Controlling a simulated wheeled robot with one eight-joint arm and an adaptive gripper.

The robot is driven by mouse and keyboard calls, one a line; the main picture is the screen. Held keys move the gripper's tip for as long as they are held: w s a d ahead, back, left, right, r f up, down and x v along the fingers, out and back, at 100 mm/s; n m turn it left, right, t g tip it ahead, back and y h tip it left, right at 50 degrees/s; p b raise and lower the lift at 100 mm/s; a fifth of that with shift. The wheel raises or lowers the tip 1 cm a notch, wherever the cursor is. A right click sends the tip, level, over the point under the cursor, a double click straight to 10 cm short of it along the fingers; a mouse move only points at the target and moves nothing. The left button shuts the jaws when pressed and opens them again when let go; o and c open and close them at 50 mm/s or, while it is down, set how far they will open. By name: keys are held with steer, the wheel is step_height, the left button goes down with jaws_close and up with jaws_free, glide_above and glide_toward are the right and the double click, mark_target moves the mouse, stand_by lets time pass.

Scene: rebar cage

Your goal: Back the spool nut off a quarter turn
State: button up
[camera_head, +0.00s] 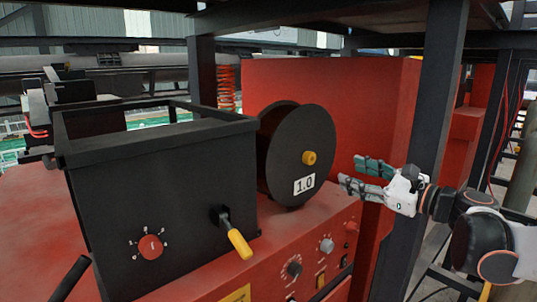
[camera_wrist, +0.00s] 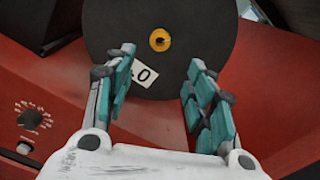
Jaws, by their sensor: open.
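The spool nut (camera_head: 309,157) is a small yellow knob at the centre of a black spool disc (camera_head: 290,130) labelled 1.0. In the wrist view the nut (camera_wrist: 159,40) shows as a yellow ring with a dark centre, beyond and above the space between my fingertips. My gripper (camera_head: 362,177) is open and empty, to the right of the spool and apart from it. In the wrist view my gripper's teal-padded fingers (camera_wrist: 160,72) stand wide apart, the left one covering part of the 1.0 label (camera_wrist: 145,76).
A black open-topped box (camera_head: 155,190) with a red dial (camera_head: 150,247) and a yellow-handled lever (camera_head: 238,242) stands left of the spool. A dark upright post (camera_head: 425,95) rises just behind my gripper. Knobs (camera_head: 294,269) line the red machine's front below.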

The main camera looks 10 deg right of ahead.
mark_target(312, 160)
steer(key=x, duration=1.2)
steer(key=shift+w+a, duration=0.15)
steer(key=shift+w, duration=0.1)
steer(key=c, duration=1.1)
